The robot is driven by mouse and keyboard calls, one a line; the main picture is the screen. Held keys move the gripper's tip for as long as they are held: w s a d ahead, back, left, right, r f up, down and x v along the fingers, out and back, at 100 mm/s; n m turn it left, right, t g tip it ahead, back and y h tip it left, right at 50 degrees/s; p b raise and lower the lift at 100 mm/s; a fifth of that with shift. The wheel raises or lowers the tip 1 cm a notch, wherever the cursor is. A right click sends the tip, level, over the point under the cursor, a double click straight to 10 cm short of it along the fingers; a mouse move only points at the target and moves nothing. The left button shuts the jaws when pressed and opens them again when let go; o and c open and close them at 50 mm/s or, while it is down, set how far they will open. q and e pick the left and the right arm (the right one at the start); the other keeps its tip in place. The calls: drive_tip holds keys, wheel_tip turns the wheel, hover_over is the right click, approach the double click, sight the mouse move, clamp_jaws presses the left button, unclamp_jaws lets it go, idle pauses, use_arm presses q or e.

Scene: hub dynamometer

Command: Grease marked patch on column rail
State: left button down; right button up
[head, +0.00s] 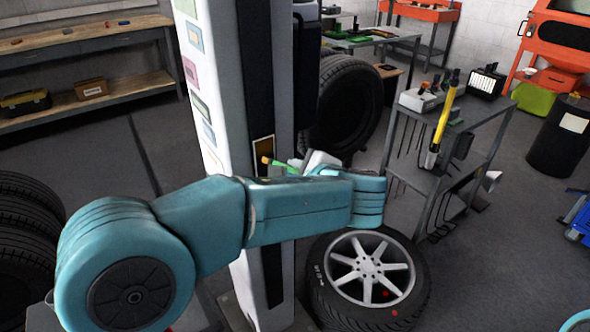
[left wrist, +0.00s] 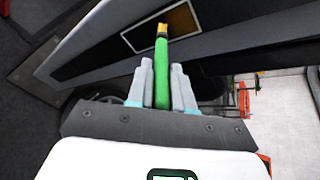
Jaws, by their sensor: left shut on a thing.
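The marked patch is a brown rectangle with a pale border (head: 263,147) on the dark rail (head: 262,95) of the white column. It also shows at the top of the left wrist view (left wrist: 185,22). My left gripper (head: 297,166) is shut on a green grease brush (left wrist: 161,80) with a yellow-orange tip, held between its grey fingers. In the head view the brush (head: 278,164) points left, its tip in front of the patch's lower part. In the wrist view the tip overlaps the patch's edge; I cannot tell whether it touches. My right gripper is out of view.
A wheel with a silver rim (head: 368,268) lies by the column's foot. A grey tool cart (head: 450,155) stands to the right, with a dark barrel (head: 562,140) beyond. Stacked tires (head: 25,235) stand at the left. A wooden shelf (head: 85,105) is behind. Floor at right is mostly clear.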

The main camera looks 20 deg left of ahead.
use_arm(q)
wheel_tip(320, 180, down, 9)
drive_tip(key=b, duration=0.6)
drive_tip(key=shift+r, duration=0.15)
idle(0.3)
drive_tip(key=shift+s+d+b, duration=0.25)
drive_tip(key=shift+s+d, duration=0.7)
drive_tip(key=shift+d, duration=0.25)
drive_tip(key=shift+s+d+b, duration=0.2)
drive_tip(key=shift+s+d, duration=0.7)
drive_tip(key=shift+d, duration=0.25)
drive_tip(key=shift+s+d, duration=0.9)
drive_tip(key=shift+d, duration=0.25)
